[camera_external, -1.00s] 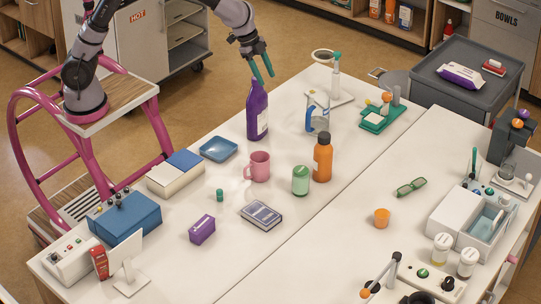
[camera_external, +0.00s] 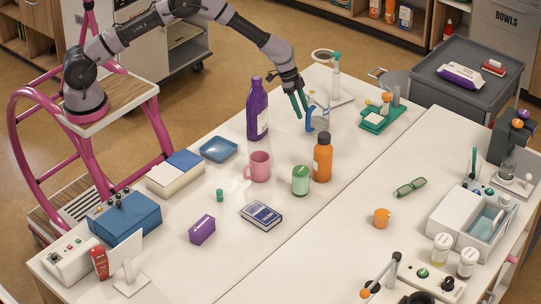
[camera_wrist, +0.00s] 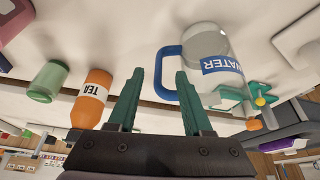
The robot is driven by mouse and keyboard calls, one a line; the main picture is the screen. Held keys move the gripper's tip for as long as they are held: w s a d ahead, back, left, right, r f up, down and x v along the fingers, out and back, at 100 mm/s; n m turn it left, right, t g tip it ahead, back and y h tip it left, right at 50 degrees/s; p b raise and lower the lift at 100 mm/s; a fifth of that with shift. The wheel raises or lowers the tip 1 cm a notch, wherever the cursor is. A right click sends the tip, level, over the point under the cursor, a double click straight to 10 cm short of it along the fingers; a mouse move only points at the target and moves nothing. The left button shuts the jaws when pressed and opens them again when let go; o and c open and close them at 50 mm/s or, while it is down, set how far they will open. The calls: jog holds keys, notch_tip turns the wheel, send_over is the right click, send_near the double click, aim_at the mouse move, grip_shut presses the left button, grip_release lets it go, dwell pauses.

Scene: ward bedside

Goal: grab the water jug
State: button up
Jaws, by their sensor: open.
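The water jug (camera_external: 321,113) is clear, with a blue handle and a blue WATER label. It stands upright near the far end of the white table, behind the orange bottle. In the wrist view the jug (camera_wrist: 212,48) is at upper right, its handle towards the middle. My gripper (camera_external: 301,106) is open and empty, reaching down beside the jug on its handle side. In the wrist view the handle shows between the green fingertips of my gripper (camera_wrist: 160,80). The right fingertip overlaps the handle's edge; I cannot tell whether it touches.
A purple bottle (camera_external: 257,112) stands left of my gripper. The orange TEA bottle (camera_external: 323,160), green can (camera_external: 300,181) and pink mug (camera_external: 260,167) stand nearer. A green tray (camera_external: 379,121) with small items lies right of the jug.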

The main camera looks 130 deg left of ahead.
aim_at(306, 121)
jog(key=x, duration=0.5)
jog(key=shift+w+f, duration=0.1)
jog(key=shift+f, duration=0.1)
grip_shut()
jog(key=shift+r, duration=0.1)
dwell(1.1)
